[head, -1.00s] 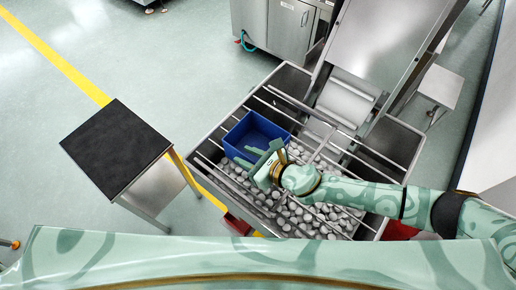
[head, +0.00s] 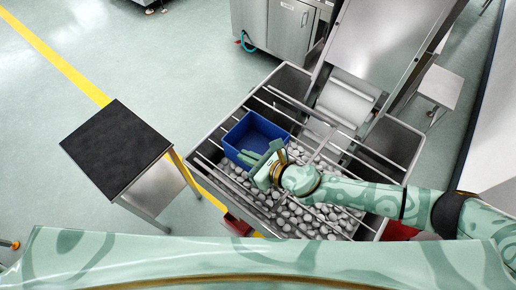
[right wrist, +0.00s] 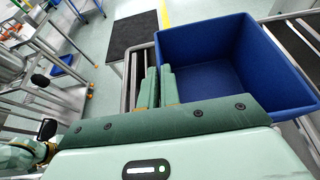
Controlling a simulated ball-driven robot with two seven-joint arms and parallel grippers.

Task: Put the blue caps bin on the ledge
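The blue caps bin (head: 247,133) is open-topped and looks empty. It rests on the metal bars over the hopper of grey caps (head: 300,215). My right gripper (head: 260,157) is at the bin's near edge. In the right wrist view the gripper's two fingers (right wrist: 160,78) are close together on either side of the wall of the bin (right wrist: 215,58), pinching it. A stand with a flat black top (head: 116,146) is left of the hopper; I cannot tell for sure whether it is the ledge. My left gripper is not in view.
The metal bars (head: 214,176) cross the hopper. A steel chute (head: 375,45) rises behind it and a steel cabinet (head: 275,28) stands at the back. The black top is bare. Open floor with a yellow line (head: 60,62) surrounds the stand.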

